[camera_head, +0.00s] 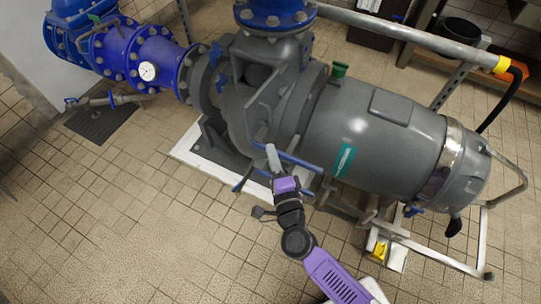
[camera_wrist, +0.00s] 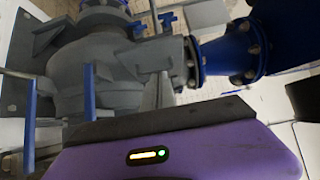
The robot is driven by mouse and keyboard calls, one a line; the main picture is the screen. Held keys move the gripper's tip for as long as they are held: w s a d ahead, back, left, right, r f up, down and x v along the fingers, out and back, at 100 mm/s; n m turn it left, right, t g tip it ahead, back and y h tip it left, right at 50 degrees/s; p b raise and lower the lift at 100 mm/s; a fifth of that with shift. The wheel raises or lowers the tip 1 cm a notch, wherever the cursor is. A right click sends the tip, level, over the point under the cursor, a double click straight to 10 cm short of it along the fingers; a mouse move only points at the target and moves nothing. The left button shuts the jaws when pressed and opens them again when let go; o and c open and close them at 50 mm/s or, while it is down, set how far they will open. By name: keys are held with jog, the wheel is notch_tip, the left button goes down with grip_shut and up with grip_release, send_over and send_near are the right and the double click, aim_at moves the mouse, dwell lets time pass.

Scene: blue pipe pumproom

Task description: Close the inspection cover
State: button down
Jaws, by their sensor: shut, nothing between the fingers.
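The large grey pump (camera_head: 375,125) lies on its side on a low frame, with blue bar handles (camera_head: 300,161) on its near side. The inspection cover cannot be told apart clearly from the grey casing, and whether it stands open is unclear. My gripper (camera_head: 271,152) is shut and empty, close to the blue handles at the casing's lower front; contact cannot be told. In the wrist view the grey casing (camera_wrist: 105,72) fills the upper left, with an upright blue bar (camera_wrist: 88,92) in front of it. My purple wrist body hides what lies below.
Blue flanged pipes (camera_head: 130,58) with a white gauge (camera_head: 148,71) run to the upper left. A pale rail frame (camera_head: 440,257) extends at the lower right. A dark floor grate (camera_head: 100,122) lies at left. Tiled floor is free at the lower left.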

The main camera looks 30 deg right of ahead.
send_near(251, 120)
jog(key=w+d, duration=0.3)
jog(key=d, duration=0.1)
jog(key=shift+w+a, duration=0.85)
jog(key=shift+a, duration=0.15)
jog(key=shift+w+a, duration=0.3)
jog(key=shift+w, duration=0.25)
jog(key=shift+a+b, duration=0.1)
jog(key=shift+b, duration=0.2)
